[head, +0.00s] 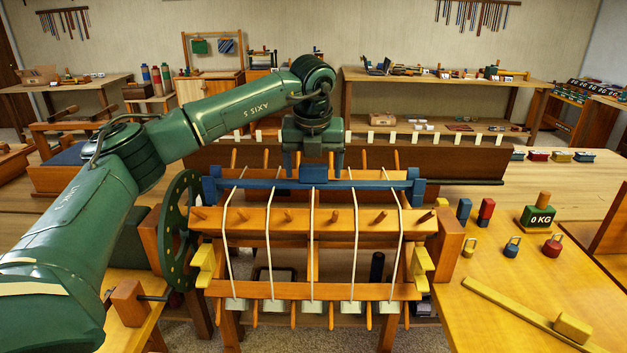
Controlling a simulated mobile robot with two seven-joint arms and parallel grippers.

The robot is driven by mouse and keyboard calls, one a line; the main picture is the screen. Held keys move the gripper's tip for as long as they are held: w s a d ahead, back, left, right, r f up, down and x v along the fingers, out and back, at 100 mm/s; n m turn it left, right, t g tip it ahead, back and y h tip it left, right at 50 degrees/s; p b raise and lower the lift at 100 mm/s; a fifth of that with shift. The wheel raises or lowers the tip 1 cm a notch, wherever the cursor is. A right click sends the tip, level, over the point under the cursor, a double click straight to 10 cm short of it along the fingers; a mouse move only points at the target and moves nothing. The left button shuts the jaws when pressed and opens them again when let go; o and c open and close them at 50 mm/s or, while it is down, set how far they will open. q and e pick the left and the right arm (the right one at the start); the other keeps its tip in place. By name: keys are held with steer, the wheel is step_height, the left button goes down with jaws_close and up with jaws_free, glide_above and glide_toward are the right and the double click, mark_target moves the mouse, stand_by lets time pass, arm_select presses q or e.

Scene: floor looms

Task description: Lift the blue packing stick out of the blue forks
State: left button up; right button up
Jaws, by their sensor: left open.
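The blue packing stick (262,184) lies level across the loom, with a raised blue block (313,174) at its middle. Its ends sit at the left blue fork (211,186) and the right blue fork (414,187). My left gripper (314,168) points down over the middle of the stick. It is open, with one finger to each side of the raised block; whether a finger touches it I cannot tell. My right gripper is not in view.
Pale cords (268,240) run over the loom's wooden beam (340,221) below the stick, among upright pegs. A green wheel (180,232) stands at the loom's left. Yellow brackets (421,265) flank the lower frame.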

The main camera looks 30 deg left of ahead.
mark_target(313, 165)
arm_select(q)
steer(key=shift+c, duration=0.3)
steer(key=c, duration=1)
step_height(313, 165, up, 10)
steer(key=shift+b, duration=0.3)
steer(key=shift+c, duration=0.2)
steer(key=shift+s, duration=0.1)
